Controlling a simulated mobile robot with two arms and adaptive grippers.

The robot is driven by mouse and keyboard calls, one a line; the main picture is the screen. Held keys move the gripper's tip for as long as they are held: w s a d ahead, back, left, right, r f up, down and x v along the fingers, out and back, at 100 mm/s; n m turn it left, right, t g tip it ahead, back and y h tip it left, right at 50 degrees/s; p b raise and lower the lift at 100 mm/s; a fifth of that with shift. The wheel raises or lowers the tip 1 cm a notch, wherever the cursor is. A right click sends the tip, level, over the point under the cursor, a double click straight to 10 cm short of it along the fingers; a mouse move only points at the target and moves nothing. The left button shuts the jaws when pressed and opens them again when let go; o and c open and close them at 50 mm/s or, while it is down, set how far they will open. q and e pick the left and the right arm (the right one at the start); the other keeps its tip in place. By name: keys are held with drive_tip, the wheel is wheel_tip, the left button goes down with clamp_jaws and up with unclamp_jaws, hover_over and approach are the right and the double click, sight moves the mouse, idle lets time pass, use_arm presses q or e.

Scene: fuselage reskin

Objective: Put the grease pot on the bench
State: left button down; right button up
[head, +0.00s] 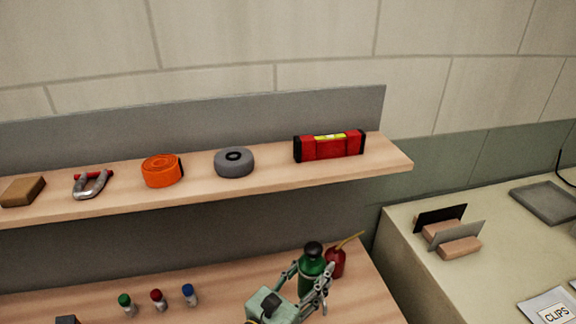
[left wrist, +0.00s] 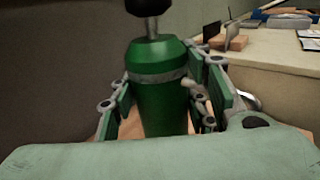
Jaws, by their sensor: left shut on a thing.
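A green pot (head: 311,262) with a black knob on a short stem stands upright at the lower middle of the head view. It is the likeliest grease pot, though no label shows. My left gripper (head: 308,279) is shut on it, one finger on each side. In the left wrist view the green pot (left wrist: 160,105) fills the space between the jointed fingers, and its knob is cut off by the top edge. Its base is hidden, so I cannot tell whether it touches the lower shelf (head: 235,284). My right gripper is not in view.
A red oil can (head: 337,261) with a yellow spout stands right behind the pot. Several small capped bottles (head: 158,299) stand to the left. The upper shelf (head: 207,187) holds tape and a red level. A pale bench (head: 412,262) at right holds two trowels (head: 456,241).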

use_arm(q)
drive_tip(key=s+a+r+n+t+y, duration=0.1)
drive_tip(key=a+y, duration=0.3)
drive_tip(key=a, duration=0.4)
drive_tip(key=s+a+r+n+t+y, duration=0.1)
drive_tip(key=s+a+r+n+y, duration=0.1)
drive_tip(key=a, duration=0.7)
drive_tip(key=s+a+r+n+t+y, duration=0.1)
drive_tip(key=a+r+n+y, duration=0.3)
drive_tip(key=a, duration=0.5)
drive_tip(key=shift+s+n+t+y, duration=0.35)
drive_tip(key=shift+n+t+y, duration=0.2)
drive_tip(key=shift+y, duration=0.25)
drive_tip(key=shift+d, duration=0.1)
